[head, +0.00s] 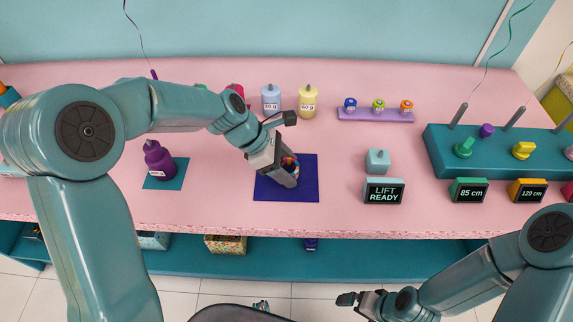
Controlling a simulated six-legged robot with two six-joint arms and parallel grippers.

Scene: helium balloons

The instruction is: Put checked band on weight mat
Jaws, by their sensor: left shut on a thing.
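My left gripper (287,176) is shut on a small multicoloured ring, which looks like the checked band (291,161). The fingers hide much of the band, and its pattern is too small to read. Gripper and band are over the dark blue square mat (305,190) in the middle of the table; I cannot tell whether the band touches it. A smaller teal mat (155,184) lies to the left with a purple bottle-shaped weight (158,160) on it. Which mat is the weight mat is not marked. My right gripper (347,299) is low in front of the table, its jaw opening unclear.
Blue (271,98) and yellow (307,101) weights stand behind the dark blue mat. A purple rack (376,115) holds small coloured pieces. A "LIFT READY" sign (384,192) stands right of the mat, with a teal rack (440,150) farther right. The pink table between mats is clear.

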